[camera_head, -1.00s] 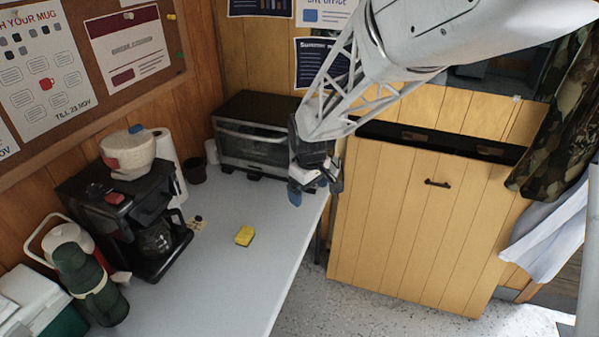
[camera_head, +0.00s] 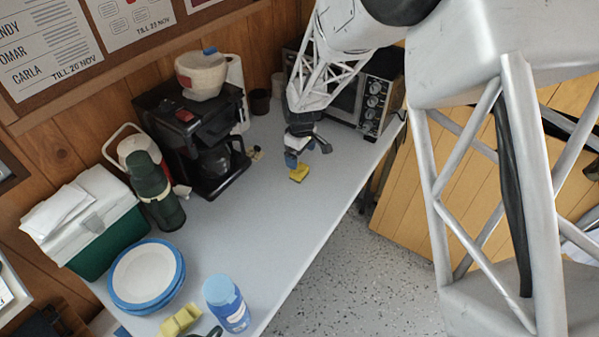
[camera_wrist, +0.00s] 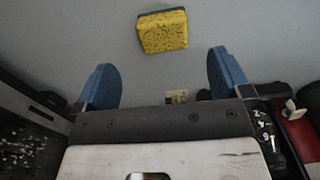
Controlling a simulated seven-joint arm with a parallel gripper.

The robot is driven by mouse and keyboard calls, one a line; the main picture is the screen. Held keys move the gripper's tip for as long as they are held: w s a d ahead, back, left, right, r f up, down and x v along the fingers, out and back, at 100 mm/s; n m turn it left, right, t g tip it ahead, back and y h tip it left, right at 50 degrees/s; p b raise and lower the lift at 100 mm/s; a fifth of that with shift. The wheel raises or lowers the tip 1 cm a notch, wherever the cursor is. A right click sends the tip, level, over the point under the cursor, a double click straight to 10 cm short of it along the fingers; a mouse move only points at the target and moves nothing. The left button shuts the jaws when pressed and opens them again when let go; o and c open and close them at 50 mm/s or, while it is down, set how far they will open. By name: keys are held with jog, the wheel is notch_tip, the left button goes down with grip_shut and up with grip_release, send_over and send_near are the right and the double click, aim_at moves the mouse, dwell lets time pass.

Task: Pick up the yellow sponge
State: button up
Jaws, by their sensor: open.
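The yellow sponge (camera_head: 299,173) lies on the grey counter, close to my gripper (camera_head: 306,152) in the head view. In the wrist view the sponge (camera_wrist: 162,31) lies ahead of the two blue fingertips and between their lines, with a dark layer along its far edge. My gripper (camera_wrist: 163,78) is open and empty there, its fingers apart. The gripper appears above the counter; its exact height over the sponge I cannot tell. A second yellow piece (camera_head: 181,320) lies at the front of the counter in the head view.
A coffee maker (camera_head: 195,135) stands left of my gripper and a toaster oven (camera_head: 372,100) behind it. Nearer are a green flask (camera_head: 155,190), stacked blue-rimmed plates (camera_head: 178,290), a blue-lidded jar (camera_head: 226,303) and a green-and-white cooler (camera_head: 85,220). The middle counter is clear.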

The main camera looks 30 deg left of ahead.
aim_at(300, 169)
jog(key=shift+f, duration=1.3)
jog(key=shift+s+f, duration=0.2)
jog(key=shift+f, duration=2.35)
jog(key=c, duration=1)
jog(key=shift+r, duration=0.1)
